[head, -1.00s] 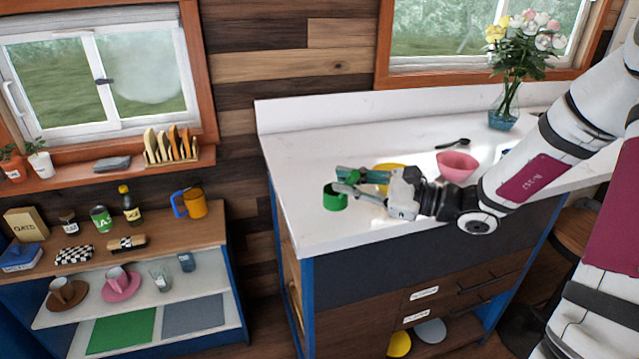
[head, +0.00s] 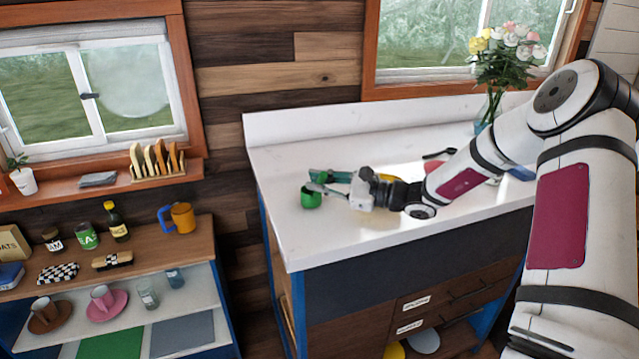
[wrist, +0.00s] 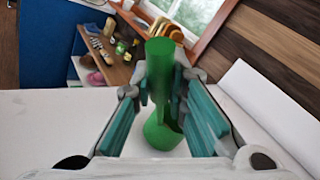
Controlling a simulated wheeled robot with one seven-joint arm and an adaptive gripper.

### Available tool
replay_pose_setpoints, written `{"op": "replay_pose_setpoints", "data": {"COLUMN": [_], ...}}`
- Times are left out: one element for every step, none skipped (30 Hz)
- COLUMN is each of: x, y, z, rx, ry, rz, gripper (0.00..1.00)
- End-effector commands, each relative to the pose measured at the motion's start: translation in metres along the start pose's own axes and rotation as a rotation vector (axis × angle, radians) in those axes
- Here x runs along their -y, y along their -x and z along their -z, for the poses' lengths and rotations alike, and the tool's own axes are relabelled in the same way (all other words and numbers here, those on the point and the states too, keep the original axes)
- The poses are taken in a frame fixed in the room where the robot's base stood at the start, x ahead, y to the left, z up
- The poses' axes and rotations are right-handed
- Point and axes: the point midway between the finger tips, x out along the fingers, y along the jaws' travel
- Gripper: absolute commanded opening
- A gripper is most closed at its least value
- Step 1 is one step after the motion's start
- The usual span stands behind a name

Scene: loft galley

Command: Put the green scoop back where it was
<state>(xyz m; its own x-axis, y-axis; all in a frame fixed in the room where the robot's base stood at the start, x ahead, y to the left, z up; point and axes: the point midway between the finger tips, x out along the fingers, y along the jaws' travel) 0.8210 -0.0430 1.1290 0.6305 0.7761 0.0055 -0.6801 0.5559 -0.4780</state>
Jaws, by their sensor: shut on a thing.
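The green scoop (head: 311,200) is at the left end of the white counter in the head view. My gripper (head: 322,182) is shut on it. In the wrist view the green scoop (wrist: 164,95) stands between the two teal-padded fingers of my gripper (wrist: 163,92), its long part pointing away from the camera. The head view does not clearly show whether the scoop touches the counter.
A dark spoon (head: 438,154), a partly hidden pink bowl (head: 432,166) and a flower vase (head: 485,118) are further right. A lower wooden shelf unit (head: 150,250) at left holds an orange mug (head: 181,216), jars and cups.

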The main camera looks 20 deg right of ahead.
Motion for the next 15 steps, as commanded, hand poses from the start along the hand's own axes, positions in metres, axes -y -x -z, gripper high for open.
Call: {"op": "replay_pose_setpoints", "data": {"x": [-0.001,-0.0013,-0.0013,-0.0013,-0.0012,-0.0012,-0.0012,-0.0013,-0.0015,-0.0018,-0.0022,-0.0028,-0.0028,-0.0027,-0.0027], "y": [-0.0001,-0.0001,-0.0001,-0.0001,0.0,0.0,0.0,0.0,0.0,0.0,0.0,0.0,0.0,0.0001,0.0001], "z": [0.0016,0.0021,0.0023,0.0023,0.0022,0.0022,0.0022,0.0022,0.0026,0.0032,0.004,0.005,0.005,0.0048,0.0047], "rx": [0.001,0.0,0.0,0.0,0.0,0.0,0.0,0.0,0.0,0.0,0.0,0.0,0.0,0.0,0.0], "ry": [0.0,0.001,0.001,0.002,0.002,0.002,0.002,0.002,0.002,0.001,0.001,0.001,0.001,0.002,0.002], "rz": [0.0,0.0,0.0,0.0,0.0,0.0,0.0,0.0,0.0,0.0,0.0,0.0,0.0,0.0,0.0], "gripper": [0.0,0.0,0.0,0.0,0.0,0.0,0.0,0.0,0.0,0.0,0.0,0.0,0.18,0.25,0.34]}}
